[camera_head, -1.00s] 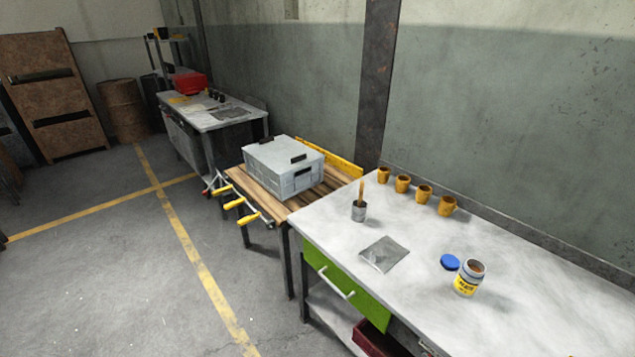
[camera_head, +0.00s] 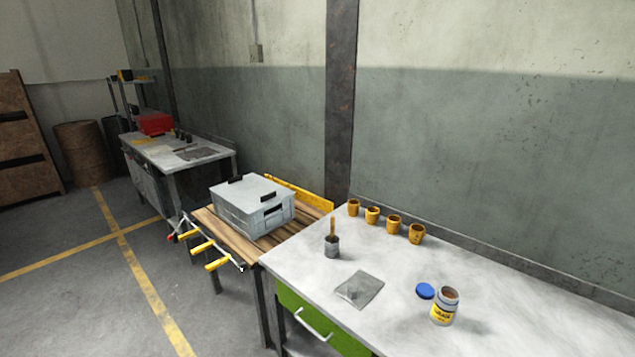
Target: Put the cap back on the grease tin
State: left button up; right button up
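The grease tin (camera_head: 444,308) stands upright and open on the light grey workbench, with a yellow label and brown contents showing at its mouth. The blue cap (camera_head: 425,291) lies on the bench just left of the tin, apart from it or nearly touching. Neither of my grippers shows in the head view.
A flat grey sheet (camera_head: 359,289) and a small pot with a brush (camera_head: 332,244) are left of the cap. Several orange mugs (camera_head: 394,224) line the back edge. A grey crate (camera_head: 252,207) sits on a wooden-topped table further left. The bench (camera_head: 530,310) is clear right of the tin.

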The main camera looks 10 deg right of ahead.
aim_at(443, 308)
jog(key=z, duration=1.4)
